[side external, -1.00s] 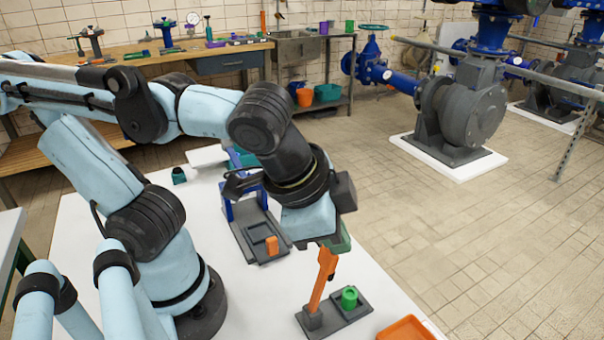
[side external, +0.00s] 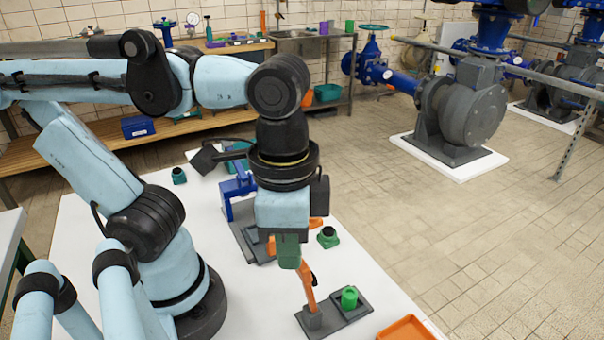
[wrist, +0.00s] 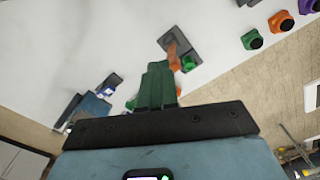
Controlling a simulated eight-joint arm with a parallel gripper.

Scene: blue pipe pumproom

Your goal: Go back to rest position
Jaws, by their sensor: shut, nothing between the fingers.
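My gripper (side external: 289,262) points down above the white table, its dark green fingers shut and empty. The fingers also show in the wrist view (wrist: 158,66), close together. An orange tool (side external: 306,283) leans up and left from a grey holder (side external: 362,309), its top near my fingertips in the side view. I cannot tell whether they touch. A green cylinder (side external: 349,297) stands on the same holder.
A blue fixture (side external: 238,190) on a grey base is behind and left of my gripper. A green part with a black top (side external: 328,236) lies to the right. An orange tray (side external: 407,328) sits at the front right edge. A workbench (side external: 125,140) is behind.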

